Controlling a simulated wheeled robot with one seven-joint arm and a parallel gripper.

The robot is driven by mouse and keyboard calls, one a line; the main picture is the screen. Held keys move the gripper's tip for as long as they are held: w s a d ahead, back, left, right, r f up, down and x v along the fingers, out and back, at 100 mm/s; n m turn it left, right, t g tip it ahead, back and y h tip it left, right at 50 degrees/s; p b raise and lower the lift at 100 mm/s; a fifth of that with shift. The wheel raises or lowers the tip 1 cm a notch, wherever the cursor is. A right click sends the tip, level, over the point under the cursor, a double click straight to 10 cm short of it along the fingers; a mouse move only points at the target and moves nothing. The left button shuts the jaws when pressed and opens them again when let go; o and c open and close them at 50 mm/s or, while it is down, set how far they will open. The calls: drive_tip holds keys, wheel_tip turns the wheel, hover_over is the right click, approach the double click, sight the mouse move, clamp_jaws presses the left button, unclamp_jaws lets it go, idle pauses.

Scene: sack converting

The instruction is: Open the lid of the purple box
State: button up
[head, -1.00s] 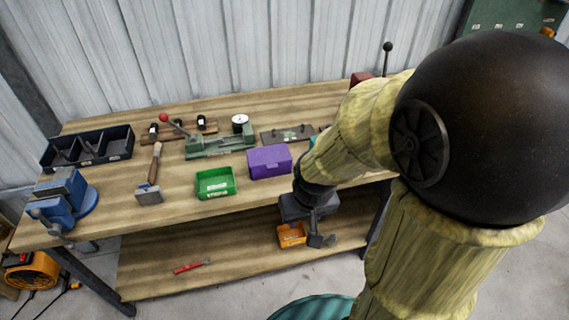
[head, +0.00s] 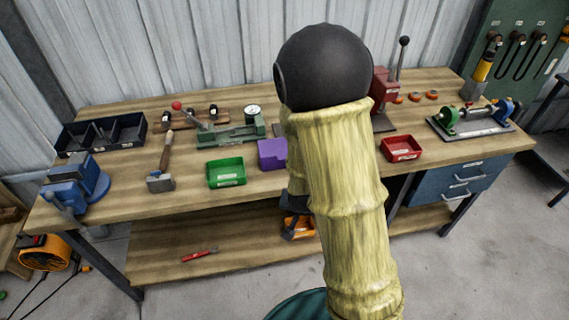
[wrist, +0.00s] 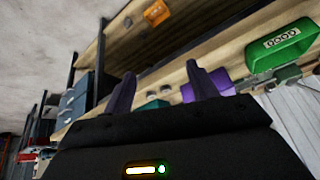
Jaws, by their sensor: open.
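The purple box (head: 271,153) stands on the workbench, right of the green bin. My arm hides its right part in the head view.
The green bin (head: 226,172) is left of the box, a green machine (head: 232,133) behind it, and a red bin (head: 401,148) to the right. An orange bin (head: 299,228) is on the lower shelf (head: 160,262).

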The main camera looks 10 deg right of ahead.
drive_tip(key=w+d+f+t+h, duration=0.4)
drive_tip(key=f+t, duration=0.2)
drive_tip(key=t, duration=0.3)
drive_tip(key=a+n+t+y, duration=0.1)
drive_tip(key=a+r+n+t+y, duration=0.1)
drive_tip(key=a+n+y, duration=0.1)
drive_tip(key=a+n+t+y, duration=0.1)
drive_tip(key=n+y, duration=0.1)
drive_tip(key=shift+s+a+r+t, duration=0.3)
drive_tip(key=shift+r+t, duration=0.1)
drive_tip(key=shift+w+f+b, duration=0.1)
drive_tip(key=shift+w+b, duration=0.05)
drive_tip(key=shift+b, duration=0.2)
